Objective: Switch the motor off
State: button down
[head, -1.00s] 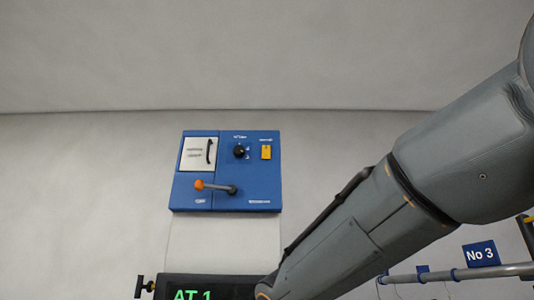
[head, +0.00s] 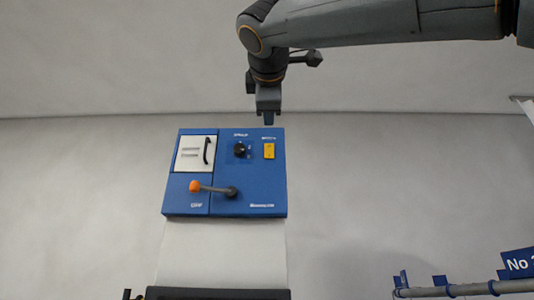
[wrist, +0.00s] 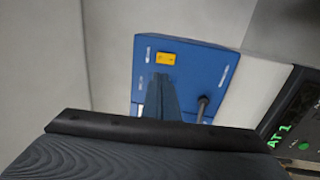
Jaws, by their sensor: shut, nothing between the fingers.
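A blue control panel (head: 268,180) is on the pale wall. A small yellow switch (head: 269,151) sits at its upper right, with a tiny label above it that I cannot read. The switch also shows in the wrist view (wrist: 166,58). My gripper (head: 268,119) is shut and empty. It points down in the head view, its tips just above the panel's top edge and over the switch in the picture. In the wrist view the shut fingers (wrist: 161,80) appear just below the switch. I cannot tell whether they touch anything.
The panel also has a black rotary knob (head: 240,150), a white door with a black handle (head: 194,154), and a grey lever with an orange ball end (head: 195,186). A dark display with green text (wrist: 277,138) is at the right in the wrist view. A rail (head: 460,290) is at lower right.

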jog(key=shift+d, duration=0.15)
jog(key=p, duration=0.6)
send_near(269, 146)
jog(key=w, duration=0.6)
jog(key=shift+w+d+r, duration=0.15)
jog(key=shift+w+r, duration=0.1)
jog(key=shift+w+r, duration=0.1)
jog(key=shift+s, duration=0.35)
jog(key=s+r+b, duration=0.1)
jog(key=s+b, duration=0.2)
jog(key=s, duration=1)
jog(key=shift+a+r+b, duration=0.25)
jog(key=shift+r+b, duration=0.1)
jog(key=shift+s, duration=0.1)
